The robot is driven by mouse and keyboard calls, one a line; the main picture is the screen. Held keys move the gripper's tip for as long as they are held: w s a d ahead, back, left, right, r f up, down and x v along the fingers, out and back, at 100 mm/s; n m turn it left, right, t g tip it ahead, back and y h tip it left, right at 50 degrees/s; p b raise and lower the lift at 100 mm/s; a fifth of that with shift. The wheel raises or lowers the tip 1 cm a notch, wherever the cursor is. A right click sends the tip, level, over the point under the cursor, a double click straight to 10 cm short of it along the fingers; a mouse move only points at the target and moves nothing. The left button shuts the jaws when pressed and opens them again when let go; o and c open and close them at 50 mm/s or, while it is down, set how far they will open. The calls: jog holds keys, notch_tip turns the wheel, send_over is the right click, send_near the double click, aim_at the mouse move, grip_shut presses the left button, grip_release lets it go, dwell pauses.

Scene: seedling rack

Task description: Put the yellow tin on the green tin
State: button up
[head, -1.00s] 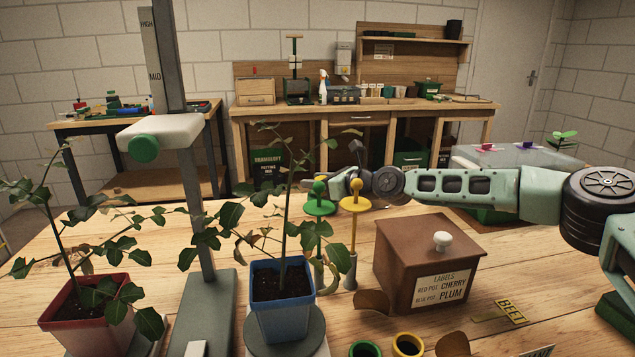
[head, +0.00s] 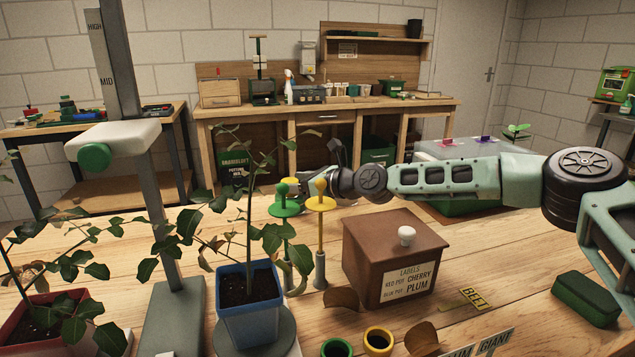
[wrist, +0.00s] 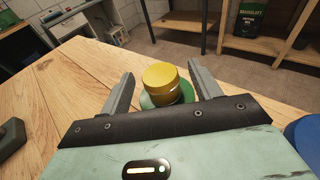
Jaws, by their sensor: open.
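In the wrist view, the yellow tin (wrist: 159,76) sits on top of a green round thing (wrist: 178,104), apparently the green tin, whose rim shows below and to its right. The yellow tin looks upright and a little off-centre. My gripper (wrist: 163,84) is open, with one finger on each side of the yellow tin and visible gaps between.
A brown label box (head: 392,255) with a white knob stands right of the stakes. A blue-potted plant (head: 249,300) and a grey stand (head: 170,265) are at left. A green-rimmed cup (head: 336,348) and a yellow-rimmed cup (head: 378,341) are in front.

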jog(key=v, duration=0.8)
jog(key=shift+s+d+r, duration=0.1)
